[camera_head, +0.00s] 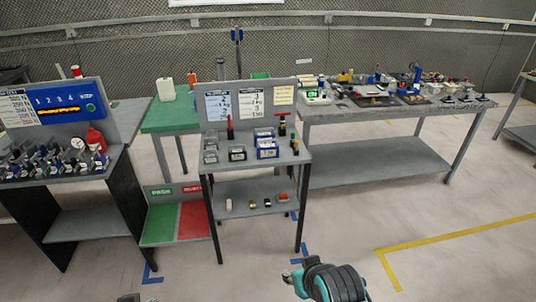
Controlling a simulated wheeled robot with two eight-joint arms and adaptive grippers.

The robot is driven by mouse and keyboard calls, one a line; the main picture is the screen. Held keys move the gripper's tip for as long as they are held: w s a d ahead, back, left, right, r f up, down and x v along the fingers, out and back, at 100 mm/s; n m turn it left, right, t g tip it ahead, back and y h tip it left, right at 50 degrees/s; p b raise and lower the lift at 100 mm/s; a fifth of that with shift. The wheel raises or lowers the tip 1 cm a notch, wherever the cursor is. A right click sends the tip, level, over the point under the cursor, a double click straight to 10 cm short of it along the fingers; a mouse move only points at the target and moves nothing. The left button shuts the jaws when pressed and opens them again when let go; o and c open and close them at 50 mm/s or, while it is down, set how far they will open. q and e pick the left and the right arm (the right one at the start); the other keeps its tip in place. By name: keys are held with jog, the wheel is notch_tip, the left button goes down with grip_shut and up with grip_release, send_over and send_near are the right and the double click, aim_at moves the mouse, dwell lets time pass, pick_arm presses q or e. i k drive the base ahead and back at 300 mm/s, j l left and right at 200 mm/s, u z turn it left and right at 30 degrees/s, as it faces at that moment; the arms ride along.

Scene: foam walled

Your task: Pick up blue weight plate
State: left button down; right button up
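I cannot make out a blue weight plate with certainty. Blue-edged bins (267,152) stand on the grey middle workbench (222,171), with small contents too fine to tell. Several small pieces, pale, dark and reddish, lie on its lower shelf (275,193). A black and teal part of my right arm (338,283) shows at the bottom, right of centre, well in front of the bench. Its fingertips cannot be told apart, and no held thing is seen. Only a small dark bit shows at the bottom left edge; my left gripper is not recognisable.
A green and red floor tray (160,222) lies between the benches. A long bench (390,160) with many devices stands at the back right. The right floor is clear.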

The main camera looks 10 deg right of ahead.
aim_at(270, 150)
jog(key=i+l+u, duration=0.3)
jog(key=l, duration=0.35)
jog(key=i+l+u, duration=0.1)
jog(key=i+l, duration=0.15)
jog(key=l, duration=0.15)
jog(key=i+l+u, duration=0.15)
jog(key=l, duration=0.2)
jog(key=i+l+u, duration=0.15)
jog(key=l, duration=0.25)
jog(key=i+l+u, duration=0.15)
jog(key=l, duration=0.25)
jog(key=l+u, duration=0.1)
jog(key=l, duration=0.3)
